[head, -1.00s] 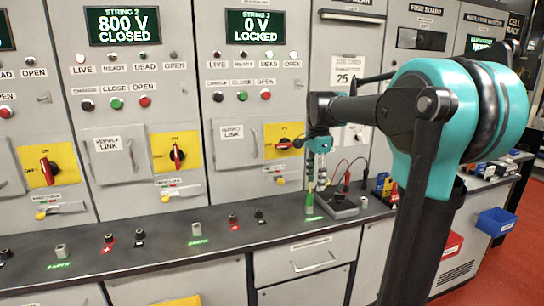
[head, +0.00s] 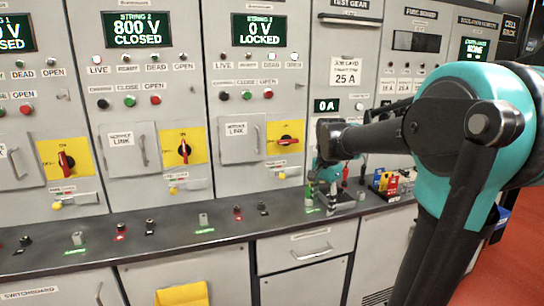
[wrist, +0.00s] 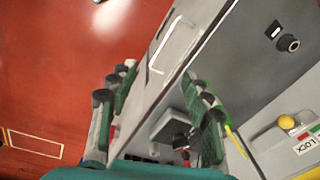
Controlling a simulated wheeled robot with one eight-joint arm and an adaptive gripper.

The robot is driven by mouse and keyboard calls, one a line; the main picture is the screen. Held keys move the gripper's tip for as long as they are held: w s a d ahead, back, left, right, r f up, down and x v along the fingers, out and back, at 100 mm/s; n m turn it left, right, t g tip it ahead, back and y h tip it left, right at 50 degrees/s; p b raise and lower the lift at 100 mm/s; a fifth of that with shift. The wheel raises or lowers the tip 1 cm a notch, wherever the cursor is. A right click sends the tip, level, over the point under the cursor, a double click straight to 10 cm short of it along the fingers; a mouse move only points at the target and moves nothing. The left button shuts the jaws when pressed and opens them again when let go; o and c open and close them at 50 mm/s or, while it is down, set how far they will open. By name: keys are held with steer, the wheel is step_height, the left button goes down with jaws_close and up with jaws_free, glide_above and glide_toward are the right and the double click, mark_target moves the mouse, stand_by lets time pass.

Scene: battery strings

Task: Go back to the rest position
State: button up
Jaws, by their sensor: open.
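My gripper (head: 326,198) hangs at the end of my arm, low over the back part of the dark bench (head: 220,225), in front of a small grey test box. In the wrist view my gripper's dark green fingers (wrist: 158,115) stand well apart, with nothing visible between their tips. The grey test box (wrist: 172,125) with a black and a red plug shows between and beyond the fingers. A green lead with a yellow part lies by the right finger. Whether the fingers touch anything on the bench cannot be told.
The switchboard stands behind the bench, with the String 2 display (head: 137,30) reading 800 V CLOSED and the String 3 display (head: 265,28) reading 0 V LOCKED. Several terminals line the bench. Coloured items (head: 388,183) stand right of the gripper. Red floor (head: 510,270) is open at right.

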steer(key=s+d+f+n+t, duration=0.2)
steer(key=s+f+n, duration=0.8)
steer(key=s+f, duration=0.7)
steer(key=shift+s+d+f+n+t, duration=0.4)
steer(key=shift+f+t, duration=0.1)
steer(key=shift+t, duration=0.1)
steer(key=shift+c, duration=0.2)
